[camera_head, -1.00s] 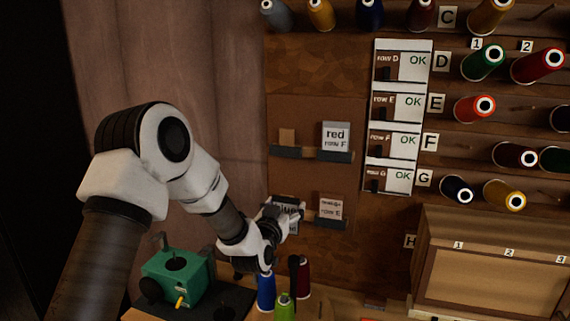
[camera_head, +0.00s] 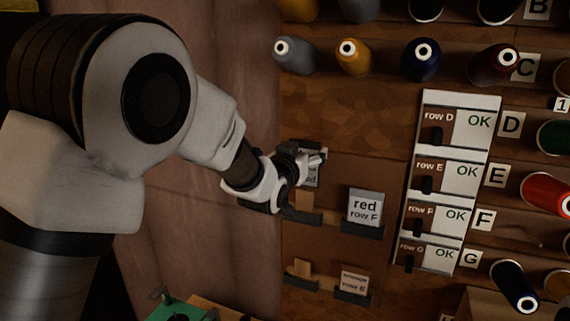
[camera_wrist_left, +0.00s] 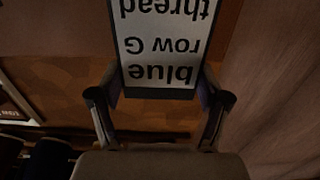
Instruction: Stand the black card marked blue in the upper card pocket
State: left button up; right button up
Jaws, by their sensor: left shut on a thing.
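The black card marked blue, with a white "blue row G thread" label, shows upside down in the left wrist view (camera_wrist_left: 160,45) and small in the head view (camera_head: 312,178). My left gripper (camera_head: 318,160) is shut on it, a finger on each side of its edge (camera_wrist_left: 160,103). It holds the card off the board, above the left pocket of the upper rail. That upper card pocket (camera_head: 305,216) is a dark lip below a tan tab, partly hidden by my gripper. The gap between card and board cannot be judged. My right gripper is not in view.
The red row F card (camera_head: 365,207) stands in the upper rail's right pocket. Below, an orange row E card (camera_head: 354,282) stands beside an empty left pocket (camera_head: 301,283). White OK panels (camera_head: 455,125) and thread spools (camera_head: 424,55) are to the right and above.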

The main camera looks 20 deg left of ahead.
aim_at(304, 185)
pick_arm(q)
jog(key=f+b, duration=0.4)
jog(key=f, duration=0.1)
jog(key=s+f+b, duration=0.1)
jog(key=f+b, duration=0.1)
jog(key=f, duration=0.1)
jog(key=shift+d, duration=0.15)
jog(key=shift+w, duration=0.1)
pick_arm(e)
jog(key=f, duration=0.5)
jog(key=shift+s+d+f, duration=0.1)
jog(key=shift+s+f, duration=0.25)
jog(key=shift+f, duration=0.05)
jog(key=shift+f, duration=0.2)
pick_arm(q)
jog(key=shift+w, duration=0.1)
jog(key=shift+f, duration=0.15)
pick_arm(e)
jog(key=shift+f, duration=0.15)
